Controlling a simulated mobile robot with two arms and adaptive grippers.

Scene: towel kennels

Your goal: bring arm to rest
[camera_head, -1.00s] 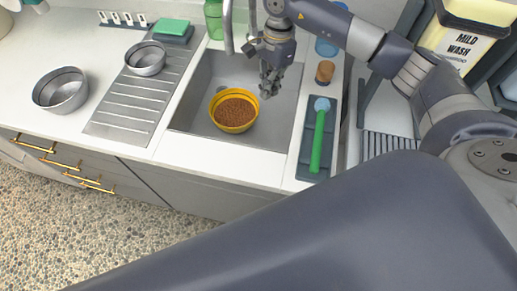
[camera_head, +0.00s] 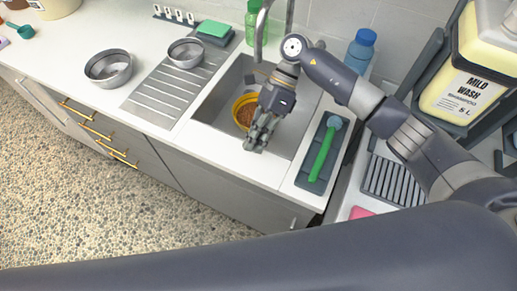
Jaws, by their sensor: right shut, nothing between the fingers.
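My right arm comes in from the right, and its gripper (camera_head: 258,139) hangs fingers down over the front part of the sink. It is shut and holds nothing. Behind it, a yellow bowl of brown kibble (camera_head: 239,108) sits in the sink (camera_head: 289,140), partly hidden by the gripper. The gripper appears above the bowl's near right side; I cannot tell the height gap. My left gripper is not in view.
Two steel bowls stand at the left, one on the counter (camera_head: 108,69), one on the drainboard (camera_head: 186,53). A green-handled brush (camera_head: 322,150) lies on a dark tray right of the sink. A tap (camera_head: 262,30), blue bottle (camera_head: 360,50) and Mild Wash jug (camera_head: 466,85) stand behind.

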